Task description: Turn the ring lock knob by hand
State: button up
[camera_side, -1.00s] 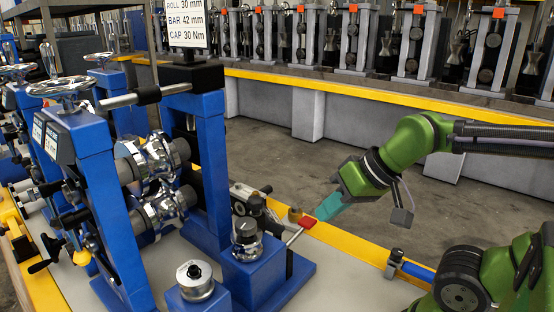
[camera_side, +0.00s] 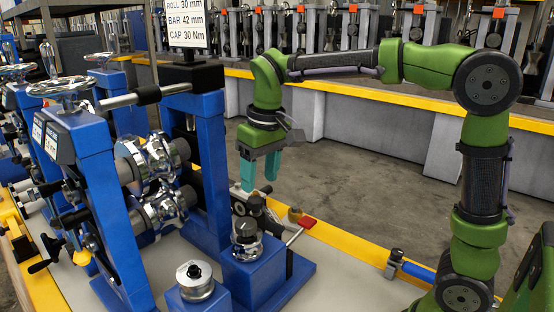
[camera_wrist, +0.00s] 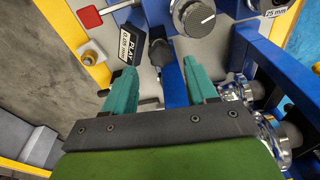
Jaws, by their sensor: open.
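A small dark knob (camera_side: 255,200) stands beside the blue roller frame in the side view. In the wrist view, the dark knob (camera_wrist: 158,52) lies between my finger lines, near the tips. A ridged round knob (camera_wrist: 195,15) with a white mark sits at the top of the wrist view; in the side view a similar knob (camera_side: 246,229) is on a blue block. No label says which is the ring lock knob. My gripper (camera_side: 259,184) points down just above the dark knob, its teal fingers apart. My gripper (camera_wrist: 160,66) is empty; contact cannot be told.
Blue roller stands (camera_side: 210,150) with chrome rollers (camera_side: 160,210) rise close to the left. A red-ended lever (camera_side: 306,221) and brass nut (camera_side: 295,213) are nearby. A "PLAY 0.05 mm" label (camera_wrist: 125,47) adjoins the fingers. Open floor lies beyond the yellow bench edge (camera_side: 345,240).

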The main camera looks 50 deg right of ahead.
aim_at(255, 200)
jog(key=w+r, duration=0.1)
jog(key=w+r+g, duration=0.1)
jog(key=r, duration=0.1)
jog(key=shift+n, duration=0.3)
jog(key=shift+s+a+f, duration=0.1)
jog(key=shift+s+f, duration=0.05)
jog(key=shift+s, duration=0.15)
jog(key=shift+f, duration=3.8)
jog(key=c, duration=0.8)
